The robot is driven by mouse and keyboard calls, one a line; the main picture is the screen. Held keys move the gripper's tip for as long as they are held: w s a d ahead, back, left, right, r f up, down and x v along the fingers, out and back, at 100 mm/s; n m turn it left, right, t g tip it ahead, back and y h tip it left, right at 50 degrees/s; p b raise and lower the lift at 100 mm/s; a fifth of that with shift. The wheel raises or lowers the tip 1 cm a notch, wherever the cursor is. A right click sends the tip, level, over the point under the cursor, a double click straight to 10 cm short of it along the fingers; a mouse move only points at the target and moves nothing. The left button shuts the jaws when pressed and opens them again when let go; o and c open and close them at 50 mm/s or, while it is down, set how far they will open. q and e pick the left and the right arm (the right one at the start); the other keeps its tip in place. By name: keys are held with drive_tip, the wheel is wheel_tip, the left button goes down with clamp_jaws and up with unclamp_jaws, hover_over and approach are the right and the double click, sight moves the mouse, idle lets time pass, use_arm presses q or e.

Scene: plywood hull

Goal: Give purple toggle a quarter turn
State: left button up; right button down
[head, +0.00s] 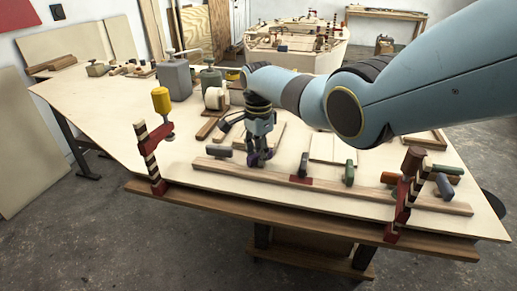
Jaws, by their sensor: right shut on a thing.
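My right gripper (258,160) reaches in from the right and points down at the long wooden strip on the plywood table. It is shut on the purple toggle (253,158), which shows only in small part between and beside the dark fingers. Which way the toggle's bar points is hard to tell. The toggle sits on the wooden strip (330,189), left of its middle. My left gripper is not in view.
On or by the strip stand a grey-blue toggle (225,151) to the left and green toggles (303,164) to the right. Clamps stand at the left (158,140) and right (404,192) front edge. Grey cans (175,78) and a tape roll (215,98) stand behind.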

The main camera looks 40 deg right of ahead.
drive_tip(key=m+p, duration=0.1)
drive_tip(key=m, duration=0.2)
drive_tip(key=shift+w+d+m, duration=0.1)
drive_tip(key=shift+m, duration=0.3)
drive_tip(key=m, duration=0.4)
drive_tip(key=shift+m+p, duration=0.3)
drive_tip(key=shift+p, duration=0.1)
